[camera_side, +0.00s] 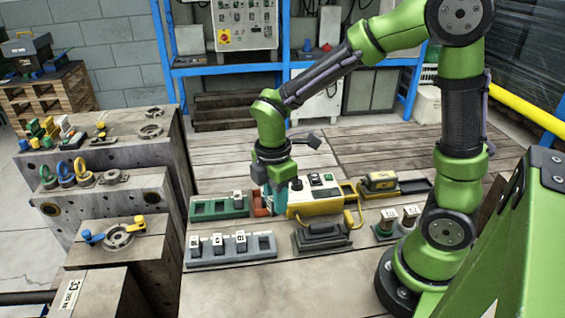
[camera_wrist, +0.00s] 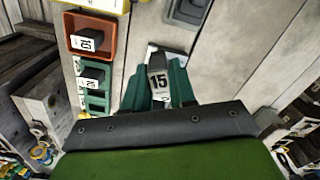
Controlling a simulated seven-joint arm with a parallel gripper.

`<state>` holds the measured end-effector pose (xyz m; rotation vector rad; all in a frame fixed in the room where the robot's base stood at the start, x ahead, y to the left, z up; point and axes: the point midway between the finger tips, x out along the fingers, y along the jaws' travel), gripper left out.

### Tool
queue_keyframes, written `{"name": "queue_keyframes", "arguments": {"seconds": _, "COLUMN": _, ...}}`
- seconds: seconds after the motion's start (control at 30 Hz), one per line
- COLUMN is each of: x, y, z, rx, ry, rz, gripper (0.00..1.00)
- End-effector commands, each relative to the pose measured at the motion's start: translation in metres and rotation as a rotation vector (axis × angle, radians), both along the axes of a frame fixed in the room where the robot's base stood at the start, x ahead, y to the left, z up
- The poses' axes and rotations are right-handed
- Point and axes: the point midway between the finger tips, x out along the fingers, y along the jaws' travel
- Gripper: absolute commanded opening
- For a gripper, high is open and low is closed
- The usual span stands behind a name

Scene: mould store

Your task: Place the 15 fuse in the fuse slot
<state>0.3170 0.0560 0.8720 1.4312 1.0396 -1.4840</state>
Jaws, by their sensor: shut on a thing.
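My gripper (camera_wrist: 158,72) has teal fingers closed on a pale fuse labelled 15 (camera_wrist: 159,83) in the wrist view. In the side view my gripper (camera_side: 275,199) points down in front of the orange tray, left of the yellow-based unit; the held fuse cannot be made out there. I cannot tell for sure which opening is the fuse slot. A grey holder (camera_wrist: 188,10) with a recess shows at the top of the wrist view, apart from the fuse.
An orange tray (camera_wrist: 71,50) holds a fuse marked 10. The green rack (camera_side: 208,212) holds another fuse. A grey rack (camera_side: 250,256) with several fuses lies in front. The yellow-based unit (camera_side: 312,208) and a dark handled block (camera_side: 322,238) stand to the right.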

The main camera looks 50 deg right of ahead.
Motion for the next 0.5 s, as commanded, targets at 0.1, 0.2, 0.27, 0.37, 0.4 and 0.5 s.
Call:
{"name": "queue_keyframes", "arguments": {"seconds": 0.1, "x": -0.001, "y": 0.025, "z": -0.002, "rx": 0.010, "ry": -0.001, "rz": 0.350, "gripper": 0.00}}
{"name": "queue_keyframes", "arguments": {"seconds": 0.2, "x": -0.002, "y": 0.038, "z": -0.004, "rx": 0.017, "ry": -0.005, "rz": 0.613, "gripper": 0.00}}
{"name": "queue_keyframes", "arguments": {"seconds": 0.27, "x": -0.001, "y": 0.042, "z": -0.004, "rx": 0.021, "ry": -0.008, "rz": 0.745, "gripper": 0.00}}
{"name": "queue_keyframes", "arguments": {"seconds": 0.37, "x": 0.001, "y": 0.044, "z": -0.003, "rx": 0.022, "ry": -0.014, "rz": 0.913, "gripper": 0.00}}
{"name": "queue_keyframes", "arguments": {"seconds": 0.4, "x": 0.001, "y": 0.044, "z": -0.003, "rx": 0.023, "ry": -0.015, "rz": 0.967, "gripper": 0.00}}
{"name": "queue_keyframes", "arguments": {"seconds": 0.5, "x": 0.002, "y": 0.044, "z": -0.003, "rx": 0.023, "ry": -0.017, "rz": 1.062, "gripper": 0.00}}
